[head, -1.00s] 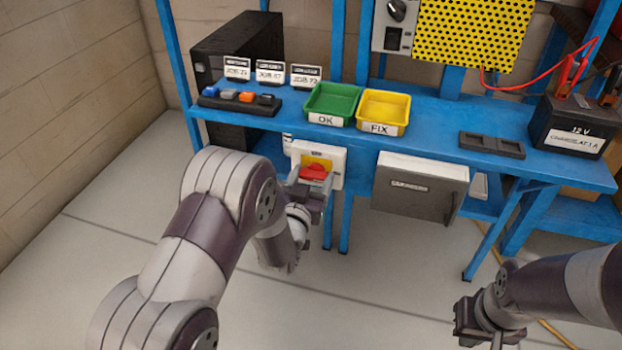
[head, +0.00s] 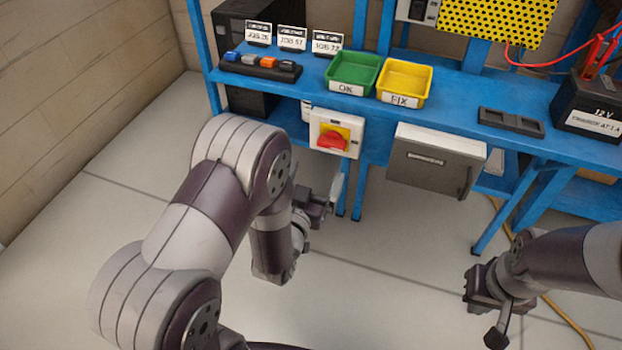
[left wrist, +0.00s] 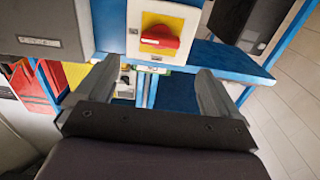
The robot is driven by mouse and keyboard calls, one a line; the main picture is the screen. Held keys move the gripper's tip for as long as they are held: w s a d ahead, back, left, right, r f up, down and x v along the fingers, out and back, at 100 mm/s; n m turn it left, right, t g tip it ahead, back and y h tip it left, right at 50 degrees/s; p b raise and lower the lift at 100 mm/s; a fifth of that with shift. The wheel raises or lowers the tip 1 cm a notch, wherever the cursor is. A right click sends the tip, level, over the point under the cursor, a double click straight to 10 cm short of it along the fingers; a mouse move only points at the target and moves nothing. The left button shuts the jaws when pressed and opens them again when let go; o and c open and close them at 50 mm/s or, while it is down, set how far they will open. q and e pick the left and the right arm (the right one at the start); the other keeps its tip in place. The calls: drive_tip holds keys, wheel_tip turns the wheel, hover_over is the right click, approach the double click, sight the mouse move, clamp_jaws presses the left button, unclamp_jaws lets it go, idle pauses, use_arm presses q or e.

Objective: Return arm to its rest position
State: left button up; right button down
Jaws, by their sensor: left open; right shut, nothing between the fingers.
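My left arm comes in from the left in the head view, with its gripper (head: 326,196) below and in front of the red rotary switch (head: 332,139). In the left wrist view the left gripper (left wrist: 152,85) has its two fingers spread apart with nothing between them. The red switch knob also shows in the left wrist view (left wrist: 160,37), on its yellow plate, beyond the fingertips and apart from them. My right gripper (head: 482,290) is at the lower right of the head view, low over the floor, shut and empty.
The blue bench (head: 455,117) carries a green OK tray (head: 346,88), a yellow FIX tray (head: 398,99) and a 12 V battery (head: 590,110). A grey box (head: 436,160) hangs under its front edge. An orange cable (head: 560,318) lies on the floor near my right arm.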

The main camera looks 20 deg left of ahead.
use_arm(q)
drive_tip(key=s, duration=0.3)
idle(0.4)
